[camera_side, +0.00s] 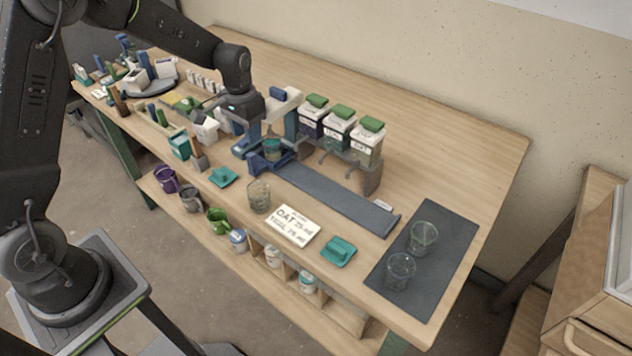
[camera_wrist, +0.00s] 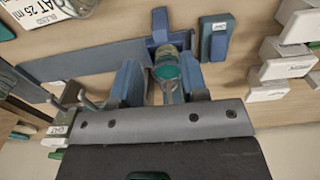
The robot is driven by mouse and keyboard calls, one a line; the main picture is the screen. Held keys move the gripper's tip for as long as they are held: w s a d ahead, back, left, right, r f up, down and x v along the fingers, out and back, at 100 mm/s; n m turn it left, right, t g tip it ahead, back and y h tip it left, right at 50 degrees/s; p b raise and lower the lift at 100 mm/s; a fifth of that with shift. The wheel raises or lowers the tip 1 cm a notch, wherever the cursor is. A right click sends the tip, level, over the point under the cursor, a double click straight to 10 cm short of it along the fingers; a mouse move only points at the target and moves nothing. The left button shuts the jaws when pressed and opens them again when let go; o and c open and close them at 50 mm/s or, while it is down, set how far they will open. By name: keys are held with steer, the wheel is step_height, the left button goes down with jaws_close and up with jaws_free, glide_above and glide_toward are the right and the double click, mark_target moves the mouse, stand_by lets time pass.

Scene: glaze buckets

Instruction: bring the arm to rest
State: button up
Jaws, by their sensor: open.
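My gripper (camera_side: 267,138) is low over the middle of the table, with its jaws apart. In the wrist view my gripper (camera_wrist: 160,72) shows its two blue-grey fingers on either side of a small glass with teal contents (camera_wrist: 173,73). In the side view this glass (camera_side: 272,149) stands at the left end of a long blue-grey strip (camera_side: 335,195), at a blue block (camera_side: 268,164). I cannot tell whether either finger touches the glass.
Lidded jars with green tops (camera_side: 339,132) stand on a grey stand close right of my gripper. Two glasses stand on a dark mat (camera_side: 440,265). The back right tabletop is clear.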

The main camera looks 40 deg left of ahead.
steer(key=s+d+r+t, duration=0.1)
steer(key=s+d+r, duration=0.25)
steer(key=r, duration=0.45)
steer(key=s+d+r+t, duration=0.2)
steer(key=s+r, duration=0.3)
steer(key=s, duration=0.5)
steer(key=s+d+r+t, duration=0.2)
steer(key=s+d+r, duration=0.2)
steer(key=s, duration=0.7)
steer(key=shift+r+t, duration=0.3)
steer(key=shift+r, duration=0.05)
steer(key=shift+w, duration=0.1)
steer(key=shift+c, duration=0.4)
